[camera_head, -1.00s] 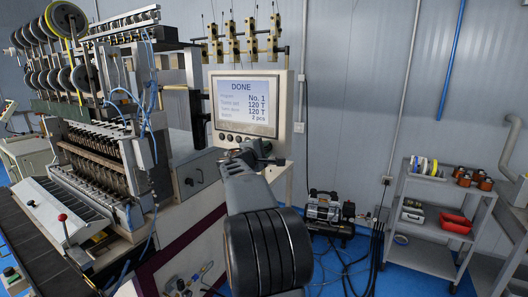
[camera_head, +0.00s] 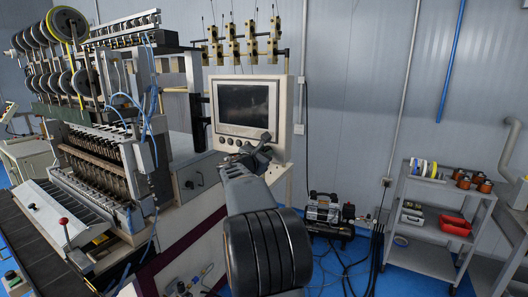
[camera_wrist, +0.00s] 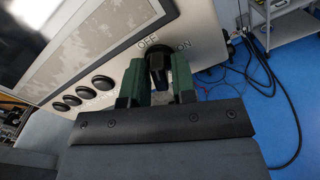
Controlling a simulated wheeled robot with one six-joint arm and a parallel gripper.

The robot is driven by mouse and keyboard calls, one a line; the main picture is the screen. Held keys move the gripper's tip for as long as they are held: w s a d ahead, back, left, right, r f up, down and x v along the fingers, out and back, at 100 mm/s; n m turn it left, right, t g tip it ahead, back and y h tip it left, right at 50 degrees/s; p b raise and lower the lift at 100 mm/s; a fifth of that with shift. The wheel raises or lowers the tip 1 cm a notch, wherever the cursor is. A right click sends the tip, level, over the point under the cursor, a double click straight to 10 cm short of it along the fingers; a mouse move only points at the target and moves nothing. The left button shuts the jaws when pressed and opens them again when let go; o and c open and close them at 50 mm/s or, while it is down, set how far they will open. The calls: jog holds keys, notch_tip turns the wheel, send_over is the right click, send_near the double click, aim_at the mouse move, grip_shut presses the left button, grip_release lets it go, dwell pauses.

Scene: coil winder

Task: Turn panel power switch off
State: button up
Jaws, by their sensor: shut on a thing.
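The control panel (camera_head: 284,84) stands in the middle of the head view, and its screen (camera_head: 243,104) is dark. In the wrist view, the black power switch knob (camera_wrist: 157,63) sits between the two green fingers of my gripper (camera_wrist: 158,82). The gripper is shut on the knob. The labels OFF and ON show on the panel just beyond it, and the knob's upper end is near OFF. In the head view, my gripper (camera_head: 256,147) is at the panel's lower right, and the arm hides the knob there.
A row of black buttons (camera_wrist: 86,92) lies left of the knob. The winding machine (camera_head: 95,150) fills the left side. A compressor (camera_head: 328,213) with cables is on the blue floor to the right, and a grey cart (camera_head: 437,207) stands farther right.

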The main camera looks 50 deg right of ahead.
jog(key=shift+n+p, duration=0.9)
jog(key=shift+n, duration=1.2)
jog(key=o, duration=0.7)
jog(key=b+v, duration=0.3)
jog(key=v, duration=1)
jog(key=shift+a+f, duration=0.1)
jog(key=shift+a, duration=0.3)
